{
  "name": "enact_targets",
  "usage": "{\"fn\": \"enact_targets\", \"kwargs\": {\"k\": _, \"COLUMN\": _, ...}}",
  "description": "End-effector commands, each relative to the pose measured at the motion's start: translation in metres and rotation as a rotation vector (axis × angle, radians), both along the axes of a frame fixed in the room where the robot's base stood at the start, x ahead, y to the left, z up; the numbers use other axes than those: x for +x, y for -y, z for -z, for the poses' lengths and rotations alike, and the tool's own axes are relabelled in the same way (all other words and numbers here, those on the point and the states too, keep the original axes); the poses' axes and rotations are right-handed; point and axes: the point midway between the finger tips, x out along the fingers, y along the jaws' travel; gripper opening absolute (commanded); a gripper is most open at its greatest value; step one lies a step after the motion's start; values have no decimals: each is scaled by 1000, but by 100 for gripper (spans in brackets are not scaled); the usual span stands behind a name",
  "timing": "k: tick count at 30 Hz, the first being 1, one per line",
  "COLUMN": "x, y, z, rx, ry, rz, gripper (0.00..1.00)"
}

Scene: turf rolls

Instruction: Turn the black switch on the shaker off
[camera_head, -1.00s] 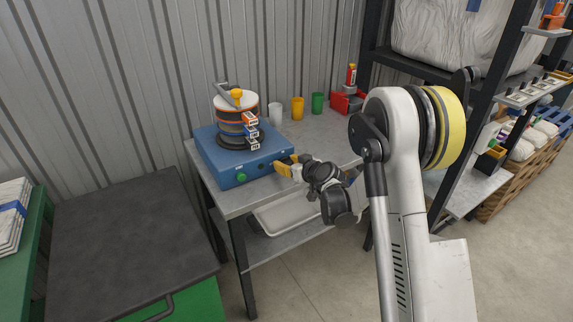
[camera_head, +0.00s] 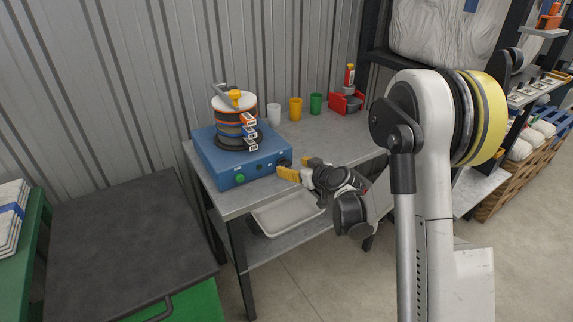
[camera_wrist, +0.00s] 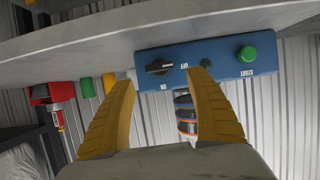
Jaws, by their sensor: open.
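The shaker (camera_head: 225,172) is a blue box on the grey bench, with a stack of round sieves (camera_head: 236,118) clamped on top. In the wrist view, upside down, its blue front panel (camera_wrist: 222,58) shows the black switch (camera_wrist: 159,67), a knob with a pale mark, and a green button (camera_wrist: 246,54). The button also shows in the head view. I cannot tell which label the knob points to. My gripper (camera_head: 291,165) is open and empty, its yellow fingers apart in front of the panel's right end. In the wrist view the knob appears between the fingertips (camera_wrist: 161,80), not gripped.
White, yellow (camera_head: 296,109) and green cups and a red bin (camera_head: 346,103) stand at the back of the bench. A pale tray (camera_head: 285,214) is on the lower shelf. A dark-topped cabinet (camera_head: 130,240) stands left; shelving (camera_head: 375,62) is at right.

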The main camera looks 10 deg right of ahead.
Motion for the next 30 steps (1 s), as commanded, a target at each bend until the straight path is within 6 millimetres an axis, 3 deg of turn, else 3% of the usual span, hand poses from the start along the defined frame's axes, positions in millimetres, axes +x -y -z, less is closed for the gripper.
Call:
{"fn": "enact_targets", "kwargs": {"k": 4, "x": -28, "y": 9, "z": -12, "rx": 0, "ry": 0, "rz": 2, "gripper": 65}}
{"fn": "enact_targets", "kwargs": {"k": 9, "x": -47, "y": 16, "z": -21, "rx": -1, "ry": 0, "rz": 2, "gripper": 65}}
{"fn": "enact_targets", "kwargs": {"k": 25, "x": -53, "y": 16, "z": -24, "rx": 0, "ry": -1, "rz": 0, "gripper": 65}}
{"fn": "enact_targets", "kwargs": {"k": 30, "x": -66, "y": 6, "z": -40, "rx": 3, "ry": -44, "rz": -5, "gripper": 65}}
